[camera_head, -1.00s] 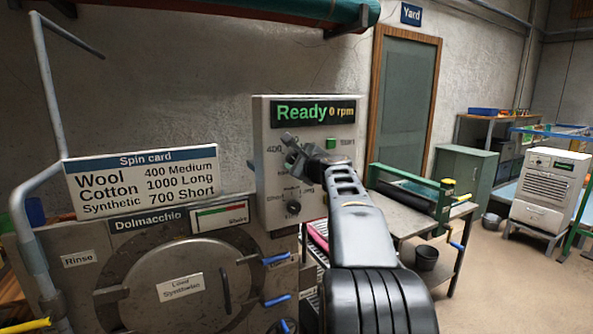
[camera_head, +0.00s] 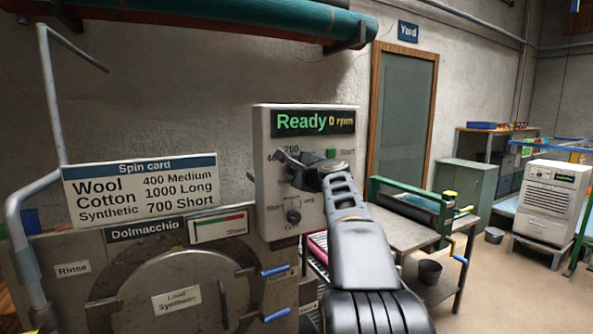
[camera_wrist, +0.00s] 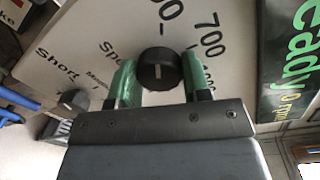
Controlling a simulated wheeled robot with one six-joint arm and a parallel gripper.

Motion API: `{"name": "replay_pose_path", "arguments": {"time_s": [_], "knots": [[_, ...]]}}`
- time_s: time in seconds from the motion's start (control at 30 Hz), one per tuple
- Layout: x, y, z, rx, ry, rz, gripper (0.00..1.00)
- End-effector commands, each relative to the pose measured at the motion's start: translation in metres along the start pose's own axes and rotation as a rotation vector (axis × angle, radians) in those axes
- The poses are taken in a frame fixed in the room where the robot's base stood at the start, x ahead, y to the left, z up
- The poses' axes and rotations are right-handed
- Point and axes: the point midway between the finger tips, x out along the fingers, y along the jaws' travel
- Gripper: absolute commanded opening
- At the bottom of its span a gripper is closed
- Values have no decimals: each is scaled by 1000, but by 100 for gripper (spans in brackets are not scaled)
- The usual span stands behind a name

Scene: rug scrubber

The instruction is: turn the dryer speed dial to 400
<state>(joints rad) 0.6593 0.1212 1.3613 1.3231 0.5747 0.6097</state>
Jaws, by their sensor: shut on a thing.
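The dryer control panel (camera_head: 263,215) is a pale upright box with a green display (camera_head: 313,122) reading "Ready 0 rpm". The speed dial (camera_wrist: 160,66) is a round black knob with a short white mark, seen in the wrist view. The mark runs up and down in that picture, toward the partly cut-off "00" label at the top edge. The "700" label (camera_wrist: 211,36) is to the upper right of the knob. My gripper (camera_wrist: 160,84) has its green-padded fingers on either side of the dial and is shut on it. In the head view my gripper (camera_head: 296,171) hides most of the dial.
A second dial (camera_head: 293,217) with Short, Medium and Long labels sits below. A green start button (camera_head: 330,153) is beside my gripper. The spin card (camera_head: 140,190) lists Wool 400 Medium, Cotton 1000 Long, Synthetic 700 Short. A round washer door (camera_head: 180,290) is lower left.

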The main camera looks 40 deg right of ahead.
Motion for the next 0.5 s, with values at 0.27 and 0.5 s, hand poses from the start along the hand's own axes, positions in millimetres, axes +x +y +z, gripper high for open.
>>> {"name": "replay_pose_path", "arguments": {"time_s": [0.27, 0.5], "knots": [[0, 0, 0, -1, 0, 1, 62], [0, 0, 0, 0, 0, 0, 70]]}}
